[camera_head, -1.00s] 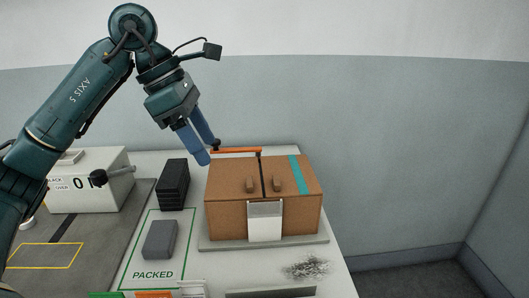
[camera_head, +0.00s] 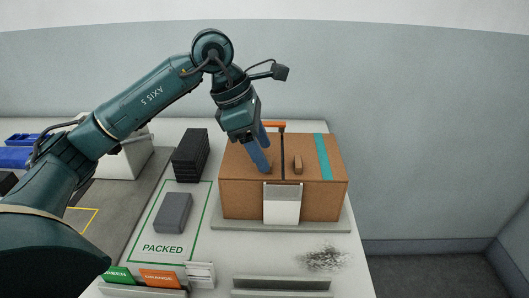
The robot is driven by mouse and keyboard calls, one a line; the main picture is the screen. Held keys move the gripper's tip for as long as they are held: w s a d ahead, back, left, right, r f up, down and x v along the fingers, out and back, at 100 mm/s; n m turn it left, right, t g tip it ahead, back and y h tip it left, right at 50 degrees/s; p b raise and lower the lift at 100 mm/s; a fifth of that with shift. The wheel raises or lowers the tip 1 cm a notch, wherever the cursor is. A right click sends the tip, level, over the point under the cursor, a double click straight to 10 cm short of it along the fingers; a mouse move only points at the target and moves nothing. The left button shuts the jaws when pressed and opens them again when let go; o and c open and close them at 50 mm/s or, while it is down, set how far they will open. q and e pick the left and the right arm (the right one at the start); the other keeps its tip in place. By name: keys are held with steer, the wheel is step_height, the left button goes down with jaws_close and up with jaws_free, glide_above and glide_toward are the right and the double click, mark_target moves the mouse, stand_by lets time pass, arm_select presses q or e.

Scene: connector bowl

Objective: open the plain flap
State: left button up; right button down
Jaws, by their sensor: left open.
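A brown box (camera_head: 240,199) stands on a grey base plate, with two flaps closed on its top. The plain flap (camera_head: 236,160) is the left one, with no stripe. The right flap (camera_head: 308,148) has a teal stripe (camera_head: 322,155) and a small brown handle (camera_head: 298,164). My left gripper (camera_head: 265,163) is open and points down over the plain flap, its blue fingers at that flap's handle. The fingers mostly hide this handle, and I cannot tell whether they touch it. My right gripper is not in view.
A white label plate (camera_head: 282,204) is on the box front. An orange bar (camera_head: 273,124) runs behind the box. A black stack (camera_head: 190,155) and a grey block (camera_head: 173,212) stand to the left. A wall is behind the table.

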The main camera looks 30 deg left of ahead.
arm_select(q)
steer(key=shift+x, duration=0.95)
jaws_close()
